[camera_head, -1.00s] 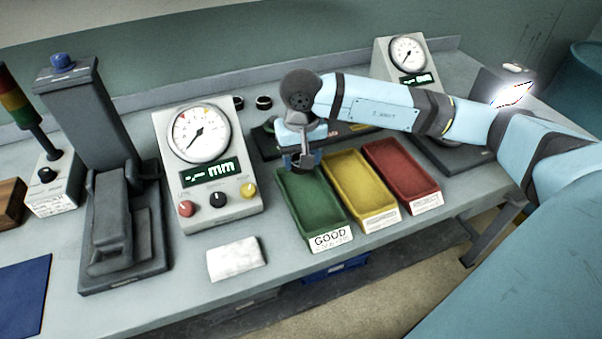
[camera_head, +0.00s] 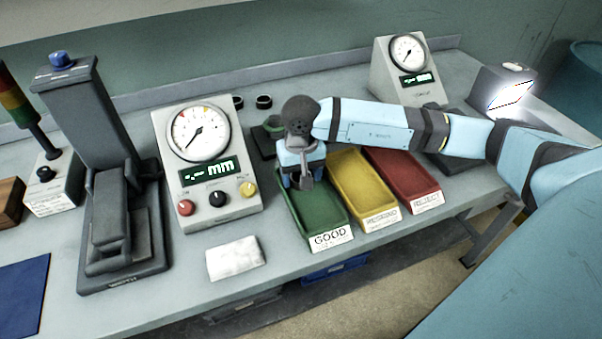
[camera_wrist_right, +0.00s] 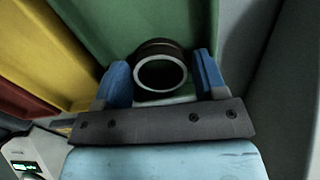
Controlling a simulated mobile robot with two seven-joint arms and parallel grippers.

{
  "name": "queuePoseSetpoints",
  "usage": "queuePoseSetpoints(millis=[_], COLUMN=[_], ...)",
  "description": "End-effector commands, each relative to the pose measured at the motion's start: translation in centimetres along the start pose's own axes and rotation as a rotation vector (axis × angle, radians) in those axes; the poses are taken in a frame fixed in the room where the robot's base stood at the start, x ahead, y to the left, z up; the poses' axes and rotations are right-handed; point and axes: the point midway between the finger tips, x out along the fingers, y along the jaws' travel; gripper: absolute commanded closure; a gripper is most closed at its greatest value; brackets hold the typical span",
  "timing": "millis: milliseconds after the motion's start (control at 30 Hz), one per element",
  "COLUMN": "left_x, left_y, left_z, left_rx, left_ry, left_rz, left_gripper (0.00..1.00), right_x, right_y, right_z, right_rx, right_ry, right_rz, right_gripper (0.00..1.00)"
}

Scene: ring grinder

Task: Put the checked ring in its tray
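The green GOOD tray (camera_head: 326,222) stands on the bench, with my right gripper (camera_head: 299,184) lowered over its rear part. In the right wrist view, the dark ring (camera_wrist_right: 161,72) with a pale rim shows against the tray's green floor (camera_wrist_right: 115,22). It lies between the two blue fingertips of my right gripper (camera_wrist_right: 163,75). Narrow gaps show at both sides of the ring, so the fingers look open around it. The arm hides the ring in the head view. My left gripper is not in view.
The yellow tray (camera_head: 366,203) and red tray (camera_head: 407,186) stand right of the green one. A dial gauge box (camera_head: 208,168) stands close on its left, with a white cloth (camera_head: 235,258) in front. Two dark rings (camera_head: 264,102) lie behind. A second gauge (camera_head: 405,70) stands back right.

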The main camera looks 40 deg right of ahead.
Motion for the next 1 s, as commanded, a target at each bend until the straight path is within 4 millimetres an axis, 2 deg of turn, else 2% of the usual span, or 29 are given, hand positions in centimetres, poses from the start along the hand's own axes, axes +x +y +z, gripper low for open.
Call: queuePoseSetpoints(millis=[233, 367, 800, 1000], left_x=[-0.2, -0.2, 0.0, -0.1], left_y=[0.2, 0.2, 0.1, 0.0], left_z=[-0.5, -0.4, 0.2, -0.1], left_rx=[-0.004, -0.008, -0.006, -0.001], left_ry=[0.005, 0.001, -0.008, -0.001], left_rz=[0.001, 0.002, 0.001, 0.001], left_gripper=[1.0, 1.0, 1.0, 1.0], right_x=[-0.2, -1.1, -10.1, -12.1], right_y=[0.0, 0.0, 0.0, 0.0], right_z=[0.0, -0.1, -0.1, 0.0], right_rx=[0.0, 0.0, 0.0, 0.0], right_ry=[0.0, 0.003, 0.004, 0.001], right_rz=[0.0, -0.002, -0.002, -0.001], right_gripper=[0.35, 0.35, 0.35, 0.35])
